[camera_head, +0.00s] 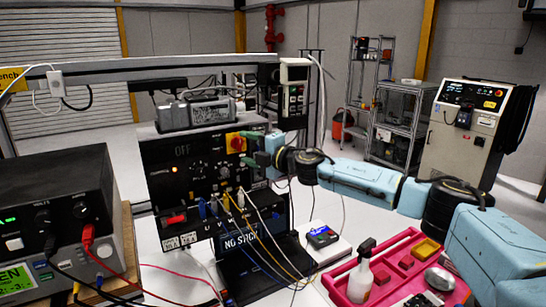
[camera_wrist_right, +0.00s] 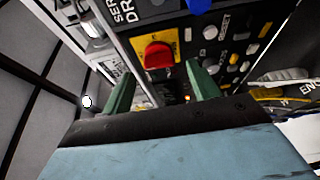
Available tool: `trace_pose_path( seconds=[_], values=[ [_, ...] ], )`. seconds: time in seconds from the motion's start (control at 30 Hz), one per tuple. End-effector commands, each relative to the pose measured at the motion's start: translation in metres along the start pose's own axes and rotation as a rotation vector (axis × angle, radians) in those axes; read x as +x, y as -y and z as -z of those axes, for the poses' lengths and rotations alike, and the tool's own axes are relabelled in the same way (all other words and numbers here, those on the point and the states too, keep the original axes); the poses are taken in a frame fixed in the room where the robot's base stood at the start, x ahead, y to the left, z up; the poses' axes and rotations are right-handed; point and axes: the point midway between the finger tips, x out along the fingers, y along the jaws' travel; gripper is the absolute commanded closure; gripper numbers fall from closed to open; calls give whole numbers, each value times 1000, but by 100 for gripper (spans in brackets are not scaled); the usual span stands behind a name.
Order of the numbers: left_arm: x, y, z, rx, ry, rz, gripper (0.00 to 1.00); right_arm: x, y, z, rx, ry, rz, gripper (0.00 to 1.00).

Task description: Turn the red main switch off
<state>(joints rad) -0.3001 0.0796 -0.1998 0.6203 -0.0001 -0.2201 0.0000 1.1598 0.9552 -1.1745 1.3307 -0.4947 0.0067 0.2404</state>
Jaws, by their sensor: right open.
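The red main switch (camera_head: 236,143) is a red knob on a yellow plate at the upper right of the black control panel (camera_head: 160,190). It also shows in the right wrist view (camera_wrist_right: 158,54), with the knob ahead of the fingers. My right gripper (camera_head: 249,149) has green fingers and is just right of the switch. In the wrist view the gripper (camera_wrist_right: 161,84) is open, with one finger on each side of the knob's line; nothing is between them. I cannot tell whether a finger touches the knob. My left gripper is not in view.
Blue, yellow and white cables (camera_head: 250,225) hang from the panel's lower part. A red tray (camera_head: 400,242) with a spray bottle (camera_head: 361,275) lies at the lower right. Black and grey instruments (camera_head: 55,205) stand at the left. A metal beam (camera_head: 150,68) crosses above the panel.

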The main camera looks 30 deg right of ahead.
Motion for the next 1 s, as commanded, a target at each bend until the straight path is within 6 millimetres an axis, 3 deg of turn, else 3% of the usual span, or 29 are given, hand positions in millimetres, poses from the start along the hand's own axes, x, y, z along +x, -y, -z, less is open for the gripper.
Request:
trace_pose_path(
  seconds=[0.5,0.7,1.0],
  values=[
    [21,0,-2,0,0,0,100,-95,4,-1,0,2,3,40],
    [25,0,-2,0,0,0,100,-109,2,0,0,0,2,40],
    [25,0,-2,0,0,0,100,-111,0,0,0,0,1,40]
  ],
)
